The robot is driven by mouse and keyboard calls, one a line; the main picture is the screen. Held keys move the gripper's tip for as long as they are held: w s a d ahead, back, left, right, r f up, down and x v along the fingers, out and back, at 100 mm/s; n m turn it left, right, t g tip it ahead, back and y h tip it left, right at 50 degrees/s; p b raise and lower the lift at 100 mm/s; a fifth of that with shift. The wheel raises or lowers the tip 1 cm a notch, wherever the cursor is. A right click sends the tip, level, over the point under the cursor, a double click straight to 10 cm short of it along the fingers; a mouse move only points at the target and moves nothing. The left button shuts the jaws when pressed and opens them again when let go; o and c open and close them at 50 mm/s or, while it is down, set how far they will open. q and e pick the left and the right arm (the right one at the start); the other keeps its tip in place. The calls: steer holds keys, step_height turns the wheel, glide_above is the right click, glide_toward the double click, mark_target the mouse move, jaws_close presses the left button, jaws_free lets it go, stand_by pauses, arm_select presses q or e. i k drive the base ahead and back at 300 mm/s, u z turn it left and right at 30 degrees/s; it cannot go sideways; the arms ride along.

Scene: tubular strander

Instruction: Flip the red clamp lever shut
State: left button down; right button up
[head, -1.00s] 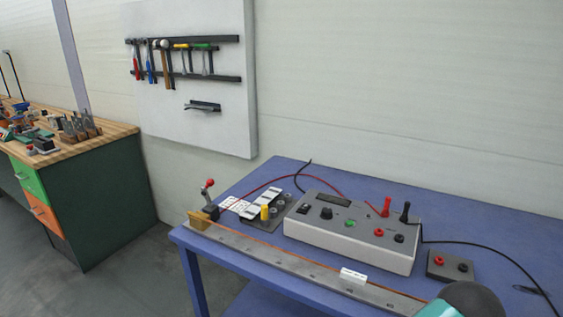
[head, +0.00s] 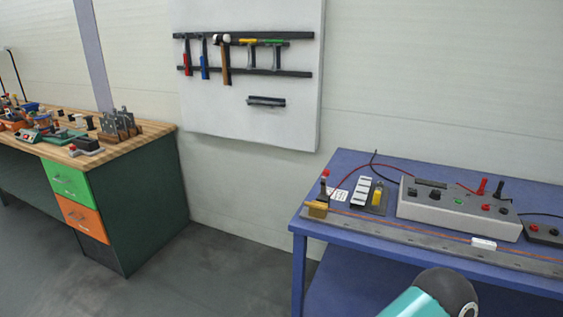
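The red clamp lever (head: 325,173) stands upright at the left end of the blue bench, its red knob on top. It rises beside a brass-coloured clamp block (head: 317,209) on the end of a long grey rail (head: 420,244). A thin copper-coloured wire runs along the rail. A teal and black part of my arm shows at the bottom, in front of the bench and well apart from the lever. Neither of my grippers is in view.
The blue bench (head: 350,160) carries a grey meter box (head: 458,208) with red and black plugs, and a white block on the rail. A wooden-topped workbench (head: 150,131) stands left. A tool board (head: 245,110) hangs behind. Open floor (head: 215,275) lies between the benches.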

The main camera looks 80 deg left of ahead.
mark_target(326, 172)
steer(key=u, duration=0.15)
steer(key=k, duration=0.65)
steer(key=u, duration=1.25)
steer(key=i, duration=1)
steer(key=u, duration=0.05)
